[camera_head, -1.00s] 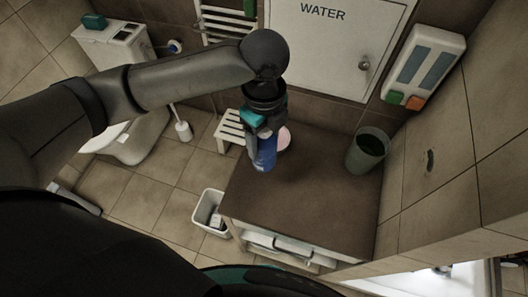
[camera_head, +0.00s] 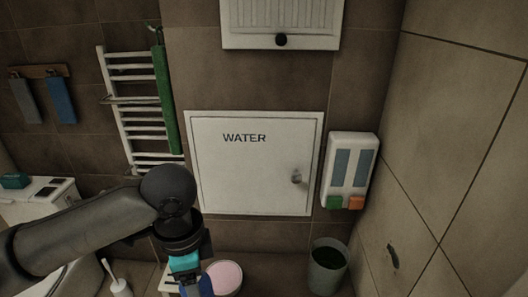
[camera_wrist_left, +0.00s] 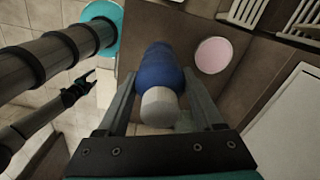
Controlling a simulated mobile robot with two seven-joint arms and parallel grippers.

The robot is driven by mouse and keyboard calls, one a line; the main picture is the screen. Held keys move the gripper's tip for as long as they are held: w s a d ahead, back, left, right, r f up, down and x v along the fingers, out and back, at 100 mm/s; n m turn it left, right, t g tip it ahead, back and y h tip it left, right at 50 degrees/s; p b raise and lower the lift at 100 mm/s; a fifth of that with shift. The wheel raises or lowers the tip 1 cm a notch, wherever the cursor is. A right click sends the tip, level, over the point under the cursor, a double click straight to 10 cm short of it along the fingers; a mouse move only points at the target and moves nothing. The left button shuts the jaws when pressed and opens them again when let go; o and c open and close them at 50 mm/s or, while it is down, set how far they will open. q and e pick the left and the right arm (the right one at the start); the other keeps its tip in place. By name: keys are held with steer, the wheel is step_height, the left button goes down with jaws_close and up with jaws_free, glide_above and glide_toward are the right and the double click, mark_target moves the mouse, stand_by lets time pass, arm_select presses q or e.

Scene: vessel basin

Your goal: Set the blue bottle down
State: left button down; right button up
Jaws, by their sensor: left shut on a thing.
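The blue bottle (camera_wrist_left: 157,68) with a pale cap (camera_wrist_left: 159,107) sits between the two fingers of my left gripper (camera_wrist_left: 160,85) in the left wrist view. The gripper is shut on it. In the head view my left gripper (camera_head: 190,276) is at the bottom edge, and only a bit of the bottle (camera_head: 206,287) shows. The brown counter top (camera_wrist_left: 150,22) lies beyond the bottle; I cannot tell whether the bottle touches it. A small dark gripper (camera_wrist_left: 80,88), likely my right one, shows at the left of the wrist view; its jaws are unclear.
A round pink thing (camera_head: 226,276) is close beside the bottle; it also shows in the wrist view (camera_wrist_left: 213,55). A grey-green bin (camera_head: 327,268) stands to the right. Behind are the WATER door (camera_head: 250,175), a dispenser (camera_head: 348,170) and a towel rail (camera_head: 135,110).

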arm_select(q)
steer(key=a+f+n+b, duration=0.3)
steer(key=f+n+b, duration=0.3)
steer(key=n+b, duration=0.5)
steer(key=shift+s+a+f+n, duration=0.2)
steer(key=shift+s+n, duration=0.2)
steer(key=shift+n, duration=1.3)
arm_select(e)
step_height(320, 180, down, 12)
arm_select(q)
steer(key=shift+r, duration=0.1)
arm_select(e)
steer(key=shift+f, duration=0.1)
